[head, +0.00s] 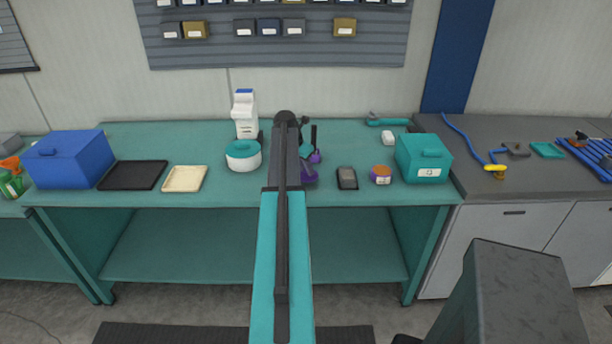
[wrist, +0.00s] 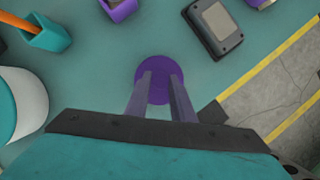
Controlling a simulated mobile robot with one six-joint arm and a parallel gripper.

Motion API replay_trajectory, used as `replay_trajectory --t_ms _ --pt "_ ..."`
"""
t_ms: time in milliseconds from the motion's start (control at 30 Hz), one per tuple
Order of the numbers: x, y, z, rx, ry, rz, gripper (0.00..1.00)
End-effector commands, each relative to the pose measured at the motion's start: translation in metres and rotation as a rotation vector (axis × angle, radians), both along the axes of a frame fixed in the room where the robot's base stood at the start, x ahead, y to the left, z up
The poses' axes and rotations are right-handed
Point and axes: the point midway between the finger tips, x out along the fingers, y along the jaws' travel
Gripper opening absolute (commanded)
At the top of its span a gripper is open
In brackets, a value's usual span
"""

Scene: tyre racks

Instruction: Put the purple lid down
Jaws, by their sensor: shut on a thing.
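The purple lid (wrist: 153,68) is a round disc between my fingertips in the wrist view. My gripper (wrist: 160,82) is shut on it, above the teal bench top (wrist: 90,65). The gap between lid and bench cannot be told. In the head view my arm covers most of the gripper; a purple patch (head: 309,173) shows just right of the arm's end.
A dark grey-topped box (head: 347,178), a purple jar with an orange top (head: 381,174) and a teal box (head: 424,157) stand to the right. A teal-and-white round tub (head: 243,156), pale tray (head: 185,179) and black tray (head: 133,175) lie left.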

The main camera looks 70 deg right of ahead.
Motion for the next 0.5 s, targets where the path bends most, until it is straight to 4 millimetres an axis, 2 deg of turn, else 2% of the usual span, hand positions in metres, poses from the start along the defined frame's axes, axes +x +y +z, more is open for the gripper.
replay_trajectory --t_ms 167,500 --pt "0.0 0.0 -0.003 0.0 0.0 0.0 0.01" --pt "-0.001 0.0 -0.031 0.001 0.0 0.0 0.01"
